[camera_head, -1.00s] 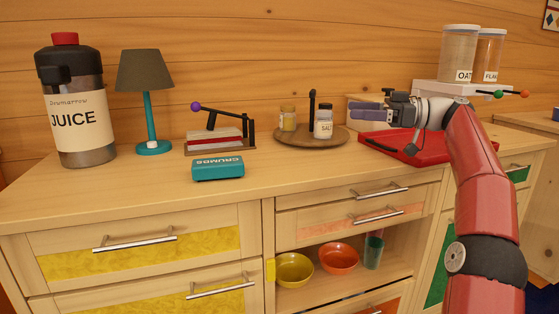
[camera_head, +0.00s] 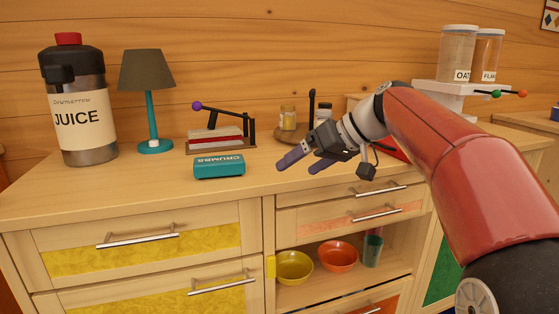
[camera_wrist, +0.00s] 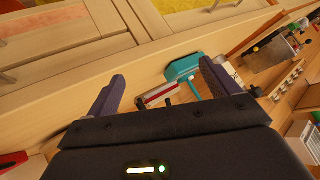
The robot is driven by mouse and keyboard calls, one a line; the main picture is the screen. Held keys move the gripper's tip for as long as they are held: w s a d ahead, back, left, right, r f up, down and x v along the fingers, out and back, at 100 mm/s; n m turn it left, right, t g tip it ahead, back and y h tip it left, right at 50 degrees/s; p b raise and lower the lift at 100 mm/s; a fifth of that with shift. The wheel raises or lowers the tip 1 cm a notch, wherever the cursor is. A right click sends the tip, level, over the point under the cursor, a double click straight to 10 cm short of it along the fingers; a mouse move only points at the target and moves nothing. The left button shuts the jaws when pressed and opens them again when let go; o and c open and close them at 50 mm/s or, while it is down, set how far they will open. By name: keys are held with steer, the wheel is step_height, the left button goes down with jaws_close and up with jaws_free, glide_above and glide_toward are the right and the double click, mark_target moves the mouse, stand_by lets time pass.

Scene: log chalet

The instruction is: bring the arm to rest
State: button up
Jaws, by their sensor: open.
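My gripper (camera_head: 301,162) is open and empty in the head view. It hangs above the front part of the wooden counter, with its fingers pointing left. My red arm reaches in from the right side. In the wrist view my gripper (camera_wrist: 157,88) shows two dark fingers spread apart, with nothing held between them. The hidden part of the counter behind my arm cannot be seen.
The counter (camera_head: 110,195) holds a juice dispenser (camera_head: 82,115), a lamp (camera_head: 150,100), a teal CRUMBS box (camera_head: 219,166), a lever device (camera_head: 220,139) and a round tray with jars (camera_head: 288,118). A red tray (camera_head: 392,151) is partly hidden behind my arm. Drawers (camera_head: 140,250) are below.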

steer(key=s+d+f+m+h, duration=0.3)
steer(key=s+d+f+h, duration=0.1)
steer(key=s+f, duration=0.7)
steer(key=s+d+f+m+t+h, duration=0.1)
steer(key=s+d+f+m+h, duration=0.3)
steer(key=s+f, duration=0.6)
steer(key=s+d+h, duration=0.1)
steer(key=s+d, duration=0.1)
steer(key=s, duration=0.4)
steer(key=shift+s+f, duration=0.3)
steer(key=shift+f, duration=0.1)
